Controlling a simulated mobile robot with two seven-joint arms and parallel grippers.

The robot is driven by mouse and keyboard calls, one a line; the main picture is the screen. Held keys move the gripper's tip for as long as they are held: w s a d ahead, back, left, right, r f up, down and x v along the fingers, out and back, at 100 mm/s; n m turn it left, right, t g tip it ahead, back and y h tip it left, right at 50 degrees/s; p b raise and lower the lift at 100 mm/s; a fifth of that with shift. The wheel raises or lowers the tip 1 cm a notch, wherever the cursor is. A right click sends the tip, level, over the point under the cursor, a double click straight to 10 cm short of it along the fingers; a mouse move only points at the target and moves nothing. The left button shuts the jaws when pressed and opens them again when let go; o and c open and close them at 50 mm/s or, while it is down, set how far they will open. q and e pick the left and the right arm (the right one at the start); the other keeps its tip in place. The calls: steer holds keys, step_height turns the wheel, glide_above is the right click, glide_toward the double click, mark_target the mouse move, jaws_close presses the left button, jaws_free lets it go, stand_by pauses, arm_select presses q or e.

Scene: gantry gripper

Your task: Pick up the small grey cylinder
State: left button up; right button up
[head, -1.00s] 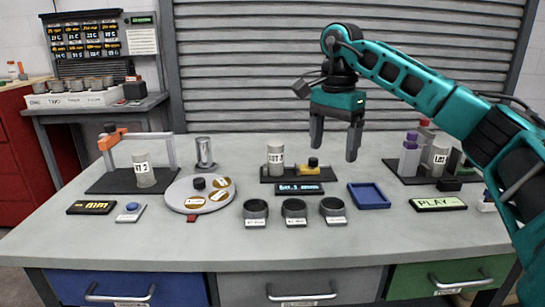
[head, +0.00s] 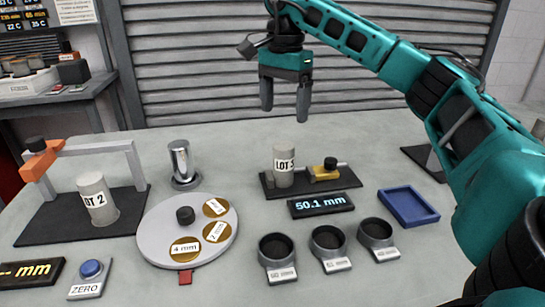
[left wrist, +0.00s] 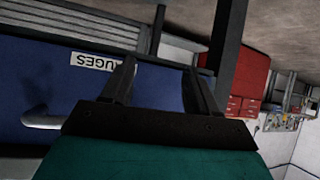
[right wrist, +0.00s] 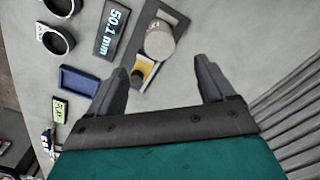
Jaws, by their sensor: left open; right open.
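Several grey cylinders show, and I cannot tell for sure which one is the small one. One grey cylinder marked LOT (head: 284,167) stands upright on a dark plate with a yellow and black gauge (head: 326,172). It also shows from above in the right wrist view (right wrist: 160,40). Another, marked LOT 2 (head: 97,200), stands under an orange and grey gantry (head: 42,160). A shiny metal cylinder (head: 180,160) stands behind the round disc. My right gripper (head: 285,115) is open and empty, above and behind the gauge plate. My left gripper (left wrist: 160,75) is open and empty, facing the blue drawer front.
A round turntable (head: 160,215) with labelled discs lies at the middle left. A display (head: 320,204) reads 50.1 mm. Several dark cups (head: 327,240) and a blue tray (head: 408,207) sit in front and right. A ZERO button (head: 91,269) is front left.

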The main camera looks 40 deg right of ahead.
mark_target(284, 145)
steer(key=f, duration=0.2)
steer(key=f+b, duration=0.1)
steer(key=f, duration=0.3)
steer(key=shift+s+f+b, duration=0.1)
steer(key=shift+s+b, duration=0.15)
steer(key=shift+b, duration=0.15)
steer(key=f+b, duration=0.1)
steer(key=f, duration=0.1)
steer(key=f+b, duration=0.1)
steer(key=f, duration=0.2)
steer(key=shift+w+f, duration=0.2)
steer(key=shift+f, duration=0.5)
steer(key=shift+c, duration=0.8)
steer(key=c, duration=1.3)
